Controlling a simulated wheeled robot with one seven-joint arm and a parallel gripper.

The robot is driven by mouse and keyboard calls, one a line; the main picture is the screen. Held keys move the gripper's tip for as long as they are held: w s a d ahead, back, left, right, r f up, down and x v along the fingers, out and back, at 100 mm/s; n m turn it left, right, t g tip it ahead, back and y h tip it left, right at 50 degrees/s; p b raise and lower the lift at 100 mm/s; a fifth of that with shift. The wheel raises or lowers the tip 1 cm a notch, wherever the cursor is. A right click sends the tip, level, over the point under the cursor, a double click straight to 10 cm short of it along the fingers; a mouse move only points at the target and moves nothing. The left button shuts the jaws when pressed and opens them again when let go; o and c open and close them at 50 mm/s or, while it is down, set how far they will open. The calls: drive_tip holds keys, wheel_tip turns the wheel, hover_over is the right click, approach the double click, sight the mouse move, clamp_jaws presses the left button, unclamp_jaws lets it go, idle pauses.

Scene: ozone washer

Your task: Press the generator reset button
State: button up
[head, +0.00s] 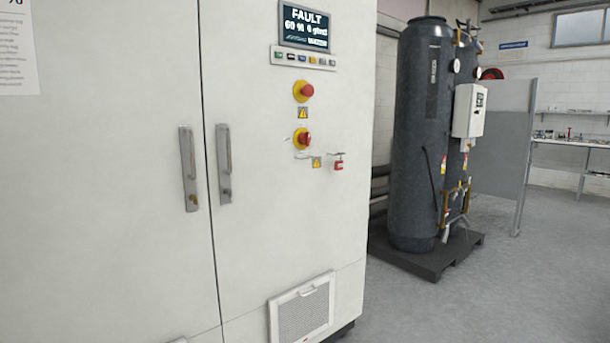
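The generator cabinet (260,215) is a tall white two-door cabinet filling the left and middle of the head view. Its display (305,25) reads FAULT above a line of smaller text. A row of small coloured buttons (303,58) sits on a strip just under the display. Their labels are too small to read, so I cannot tell which one is the reset button. Below are a red mushroom button (306,91) on a yellow base and a red and yellow rotary switch (304,139). A small red padlock (338,164) hangs beside the switch. My gripper is not in view.
Two upright door handles (224,165) stick out from the cabinet, and a vent grille (302,310) sits low on it. Dark tanks (415,140) stand on a dark pallet (425,262) at the right. Grey floor (500,300) is clear in the right foreground.

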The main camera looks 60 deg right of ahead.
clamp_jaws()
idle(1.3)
